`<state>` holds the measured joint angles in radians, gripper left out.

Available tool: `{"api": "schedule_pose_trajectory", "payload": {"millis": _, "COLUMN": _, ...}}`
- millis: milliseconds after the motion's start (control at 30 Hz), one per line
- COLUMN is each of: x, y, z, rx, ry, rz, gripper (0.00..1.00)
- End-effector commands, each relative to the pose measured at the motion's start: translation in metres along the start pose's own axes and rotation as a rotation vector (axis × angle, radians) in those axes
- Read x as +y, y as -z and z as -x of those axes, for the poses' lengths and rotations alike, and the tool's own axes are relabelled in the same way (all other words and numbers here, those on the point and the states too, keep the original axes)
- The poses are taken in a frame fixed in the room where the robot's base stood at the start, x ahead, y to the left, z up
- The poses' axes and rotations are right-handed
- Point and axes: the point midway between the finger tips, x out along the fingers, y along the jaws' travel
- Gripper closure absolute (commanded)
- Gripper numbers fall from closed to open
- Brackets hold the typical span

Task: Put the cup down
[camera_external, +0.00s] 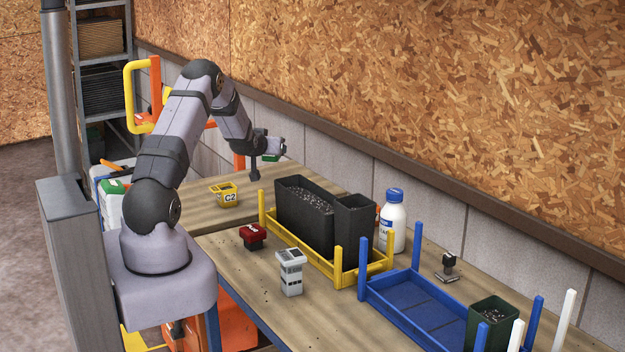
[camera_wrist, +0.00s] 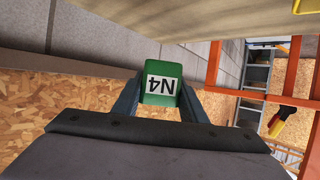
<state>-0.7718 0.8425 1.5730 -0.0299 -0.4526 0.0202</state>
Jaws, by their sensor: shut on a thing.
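A green cup (camera_wrist: 162,86) with a white label reading N4 sits between the two fingers of my gripper (camera_wrist: 160,100) in the wrist view. The label appears upside down there. In the external view my gripper (camera_external: 272,146) is at the far back of the wooden table, near the wall, with only a little of the green cup (camera_external: 270,158) showing. My gripper is shut on the cup. Whether the cup touches the table is hard to tell. The cup's inside is hidden.
A yellow C2 cup (camera_external: 226,195) stands on the table's left part. A red block (camera_external: 252,237), a white-grey item (camera_external: 290,272), black bins (camera_external: 304,214) in a yellow rack (camera_external: 343,278), a white bottle (camera_external: 392,227) and a blue tray (camera_external: 430,338) are nearer. Bare wood lies around C2.

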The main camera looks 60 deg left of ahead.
Motion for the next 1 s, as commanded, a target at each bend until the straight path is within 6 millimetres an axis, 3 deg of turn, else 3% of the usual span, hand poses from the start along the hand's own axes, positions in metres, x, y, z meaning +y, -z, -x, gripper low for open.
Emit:
{"api": "schedule_pose_trajectory", "payload": {"millis": 400, "x": 0.0, "y": -0.044, "z": -0.018, "rx": -0.003, "ry": 0.0, "rz": -0.001, "gripper": 0.87}}
{"api": "schedule_pose_trajectory", "payload": {"millis": 767, "x": 0.0, "y": -0.056, "z": -0.023, "rx": -0.001, "ry": 0.0, "rz": -0.001, "gripper": 0.87}}
{"api": "schedule_pose_trajectory", "payload": {"millis": 1000, "x": 0.0, "y": -0.079, "z": -0.032, "rx": -0.002, "ry": 0.0, "rz": -0.001, "gripper": 0.87}}
